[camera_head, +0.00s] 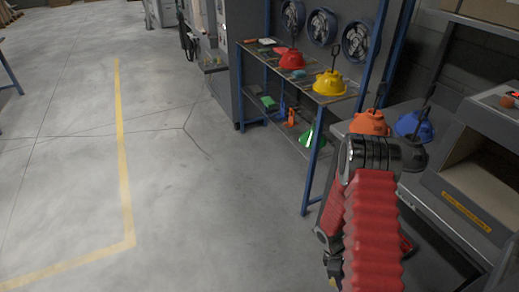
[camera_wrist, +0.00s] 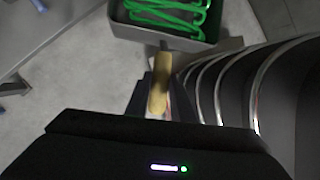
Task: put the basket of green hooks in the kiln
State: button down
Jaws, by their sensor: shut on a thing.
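In the wrist view, my gripper (camera_wrist: 160,84) is shut on the pale wooden handle (camera_wrist: 158,97) of a grey-green basket (camera_wrist: 168,36). The basket extends beyond the fingertips at the top of the picture, and its far side is cut off. Bright green hooks (camera_wrist: 170,12) lie inside it. In the head view the basket cannot be made out, and my arm covers part of the right side. A grey box-like unit with an open, pale-lined chamber (camera_head: 484,181), probably the kiln, stands at the right edge. It has a yellow label below the opening.
A blue-legged bench (camera_head: 340,96) behind holds red (camera_head: 290,59) and yellow hoods (camera_head: 329,84), with a green one (camera_head: 313,135) below. Open floor (camera_head: 170,215) lies to the left.

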jog(key=w+a+r+m+y, duration=0.2)
jog(key=w+a+r+m, duration=0.2)
jog(key=r, duration=0.7)
jog(key=w+a+r+m+y, duration=0.1)
jog(key=w+a+r+m, duration=0.4)
jog(key=r, duration=0.7)
jog(key=w+a+r+m+y, duration=0.2)
jog(key=w+a+r+m, duration=0.3)
jog(key=w+a+r, duration=0.3)
notch_tip(320, 180, up, 4)
jog(key=shift+w+r+g+y, duration=0.25)
jog(key=shift+w+g+y, duration=0.05)
jog(key=shift+w, duration=0.2)
jog(key=w+d+f+x, duration=0.1)
jog(key=d+x, duration=0.1)
jog(key=x, duration=1.1)
jog(key=shift+d+f, duration=0.3)
jog(key=shift+f, duration=0.1)
jog(key=shift+w, duration=0.1)
